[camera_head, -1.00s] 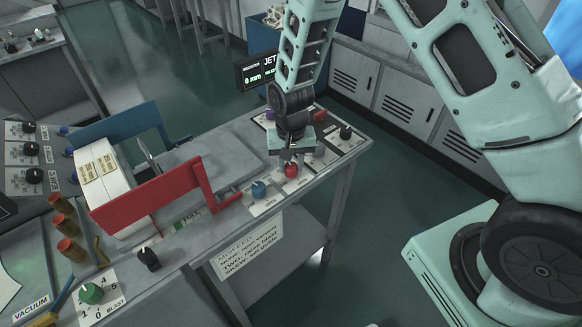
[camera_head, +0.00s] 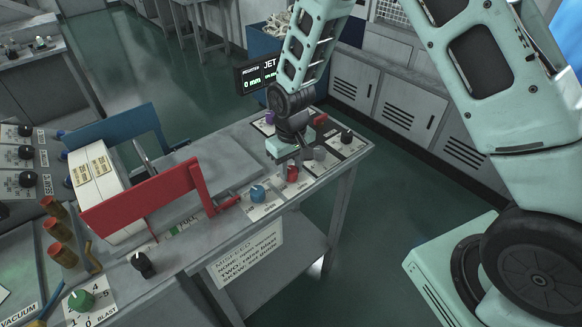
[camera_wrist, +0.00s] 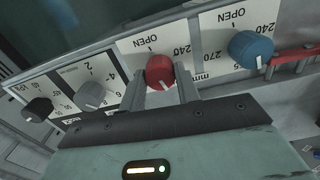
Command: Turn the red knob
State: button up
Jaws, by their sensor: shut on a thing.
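The red knob (camera_head: 292,173) sits on a white dial plate near the front edge of the grey bench. In the wrist view the red knob (camera_wrist: 159,70) is between my two fingers, under a plate marked "OPEN" and "240". Its white pointer mark points down and slightly right in that picture. My gripper (camera_wrist: 161,90) is shut on the knob, one finger on each side. In the head view my gripper (camera_head: 287,160) reaches down from behind the knob, and its fingers are partly hidden.
A blue knob (camera_head: 258,193) is close beside the red one. A grey knob (camera_wrist: 91,95) and a black knob (camera_wrist: 38,109) are on the other side. A red guide (camera_head: 150,197) stands left on the bench. The display (camera_head: 258,77) reads "0 mm".

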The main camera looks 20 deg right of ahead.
aim_at(291, 169)
jog(key=o, duration=1)
jog(key=shift+r, duration=0.1)
notch_tip(291, 169, up, 17)
jog(key=b, duration=0.4)
jog(key=shift+r, duration=0.15)
